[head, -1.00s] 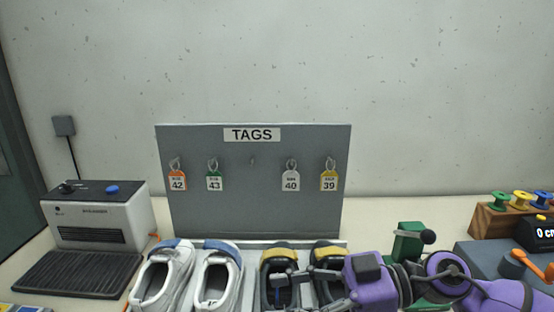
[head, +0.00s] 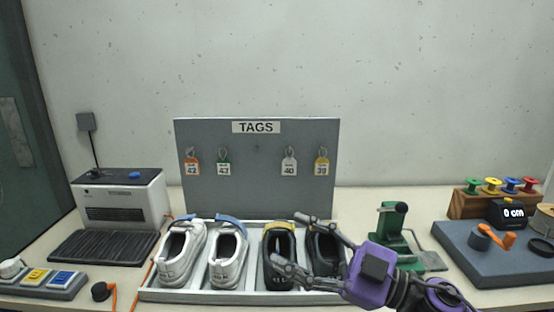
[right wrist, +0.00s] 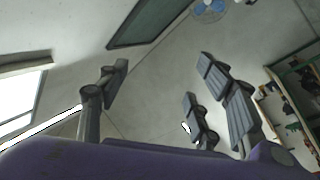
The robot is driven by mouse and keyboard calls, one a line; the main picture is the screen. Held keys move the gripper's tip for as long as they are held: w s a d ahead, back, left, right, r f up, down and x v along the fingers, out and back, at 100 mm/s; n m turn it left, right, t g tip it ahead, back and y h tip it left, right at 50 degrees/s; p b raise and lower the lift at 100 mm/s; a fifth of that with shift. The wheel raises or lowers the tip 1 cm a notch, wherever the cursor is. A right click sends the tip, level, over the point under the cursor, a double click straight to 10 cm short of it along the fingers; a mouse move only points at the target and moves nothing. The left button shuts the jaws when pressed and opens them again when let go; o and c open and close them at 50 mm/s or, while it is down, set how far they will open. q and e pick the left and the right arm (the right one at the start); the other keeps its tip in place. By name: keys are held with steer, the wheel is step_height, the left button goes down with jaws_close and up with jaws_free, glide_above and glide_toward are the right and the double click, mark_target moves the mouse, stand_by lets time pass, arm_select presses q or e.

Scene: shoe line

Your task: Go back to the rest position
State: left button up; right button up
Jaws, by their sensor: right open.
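My right gripper (head: 290,240) is purple with grey fingers and comes in from the lower right. It is open and empty, in front of the dark pair of shoes in the head view. In the right wrist view its fingers (right wrist: 165,95) are spread apart, with nothing between them and the room's upper walls beyond. A black shoe with a yellow strap (head: 280,246) and a second dark shoe (head: 324,248) are partly hidden by the gripper. My left gripper is not in view.
A white pair of shoes (head: 178,255) shares the tray (head: 190,296). The tag board (head: 255,195) stands behind. A grey dryer-like box (head: 120,200) is left. A green press (head: 392,225), spools (head: 508,186) and a grey measuring block (head: 480,262) are right.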

steer(key=s+d+f+m+t+h+p, duration=0.1)
steer(key=d+f+m+t+h, duration=0.1)
steer(key=d+f+m+h, duration=0.45)
steer(key=s+d+f+m+t+h+p, duration=0.1)
steer(key=d+f+m+t+h, duration=0.15)
steer(key=f, duration=0.75)
steer(key=s+d+f+m+t+h+p, duration=0.1)
steer(key=d+f+m+t+h, duration=0.2)
steer(key=d+f+h, duration=0.35)
arm_select(q)
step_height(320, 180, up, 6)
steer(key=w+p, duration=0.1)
steer(key=p, duration=0.1)
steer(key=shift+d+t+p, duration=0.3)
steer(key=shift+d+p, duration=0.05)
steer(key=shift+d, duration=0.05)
arm_select(e)
steer(key=s+f+m+g+h, duration=0.1)
steer(key=s+f+m+g, duration=0.1)
steer(key=s+f, duration=0.4)
steer(key=s+f+m+g, duration=0.2)
steer(key=s+f, duration=0.5)
steer(key=s, duration=0.6)
steer(key=s+f+m+g+h, duration=0.1)
steer(key=s+f+m+g, duration=0.2)
steer(key=s+f, duration=0.3)
steer(key=s, duration=0.4)
steer(key=shift+s+d+f+h, duration=0.25)
steer(key=shift+f+h, duration=0.1)
